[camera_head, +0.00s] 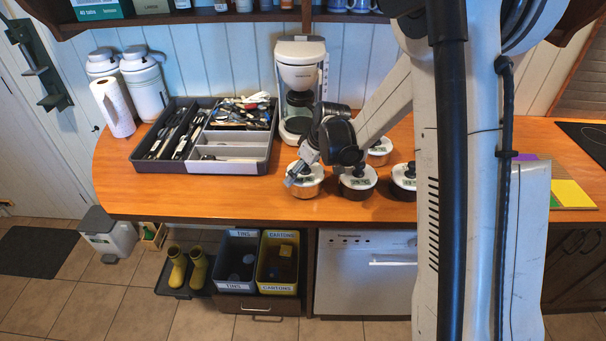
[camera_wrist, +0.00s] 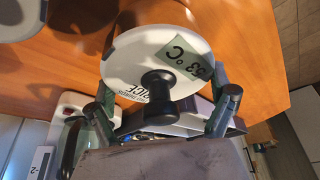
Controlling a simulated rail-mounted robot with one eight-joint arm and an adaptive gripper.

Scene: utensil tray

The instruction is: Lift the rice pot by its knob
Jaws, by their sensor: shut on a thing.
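The rice pot (camera_head: 306,187) is a silvery pot with a white lid, at the left of a group of similar pots on the wooden counter. In the wrist view my gripper's fingers (camera_wrist: 163,108) are on either side of the knob, far apart, near the lid's rim. Their exact contact is hidden. The pot appears upright, at or close to the counter; a gap cannot be made out.
Similar pots stand close by: one right beside (camera_head: 357,183), one farther right (camera_head: 402,183), one behind (camera_head: 379,155). A coffee maker (camera_head: 300,75) stands behind. A utensil tray (camera_head: 225,168) lies to the left. The front counter strip is clear.

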